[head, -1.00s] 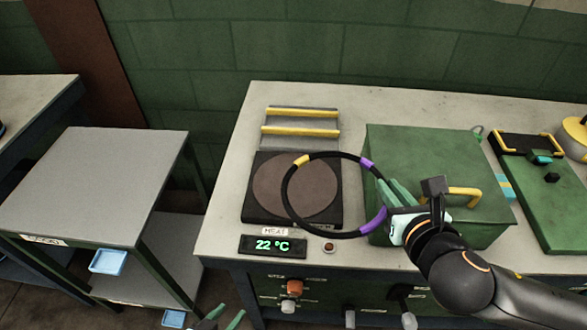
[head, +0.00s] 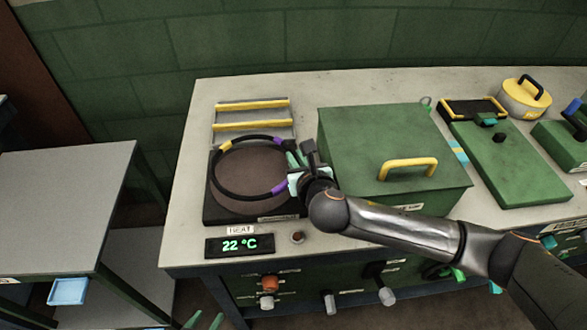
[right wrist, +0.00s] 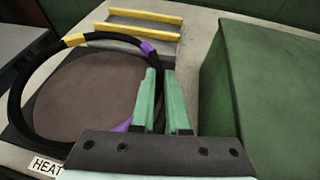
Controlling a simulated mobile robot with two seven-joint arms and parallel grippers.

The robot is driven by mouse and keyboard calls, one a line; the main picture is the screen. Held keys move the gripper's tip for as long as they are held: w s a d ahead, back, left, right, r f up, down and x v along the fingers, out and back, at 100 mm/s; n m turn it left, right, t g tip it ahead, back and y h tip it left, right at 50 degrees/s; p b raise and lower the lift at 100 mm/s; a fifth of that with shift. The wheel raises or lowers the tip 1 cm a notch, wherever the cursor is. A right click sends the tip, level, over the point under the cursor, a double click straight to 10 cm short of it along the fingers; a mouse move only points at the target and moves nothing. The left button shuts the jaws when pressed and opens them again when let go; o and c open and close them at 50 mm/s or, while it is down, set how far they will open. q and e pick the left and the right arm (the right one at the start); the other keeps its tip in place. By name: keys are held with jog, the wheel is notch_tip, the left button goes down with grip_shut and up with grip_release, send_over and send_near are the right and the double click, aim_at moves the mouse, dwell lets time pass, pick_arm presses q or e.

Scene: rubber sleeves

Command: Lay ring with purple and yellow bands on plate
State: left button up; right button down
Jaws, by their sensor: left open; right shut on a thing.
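The black ring with purple and yellow bands (head: 225,146) is in my right gripper (head: 293,160), which is shut on it at the ring's right side, by a purple band. The ring is over the round brown plate (head: 248,172) in the head view, roughly lined up with it. In the right wrist view the ring (right wrist: 75,40) circles most of the plate (right wrist: 85,95) and reaches past its left edge. I cannot tell whether it touches the plate. The green fingers (right wrist: 163,100) hide part of the ring.
A green box with a yellow handle (head: 390,140) stands just right of the plate. A rack with yellow bars (head: 252,115) is behind it. A 22 °C display (head: 240,245) is in front. A grey side table (head: 60,200) stands left.

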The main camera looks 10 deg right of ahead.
jog(key=shift+w+a+f, duration=0.1)
jog(key=shift+w+f, duration=0.1)
notch_tip(320, 180, down, 3)
jog(key=shift+w+a+f, duration=0.1)
jog(key=shift+f, duration=0.1)
jog(key=c, duration=0.9)
grip_release()
jog(key=v, duration=1.2)
jog(key=shift+p, duration=0.3)
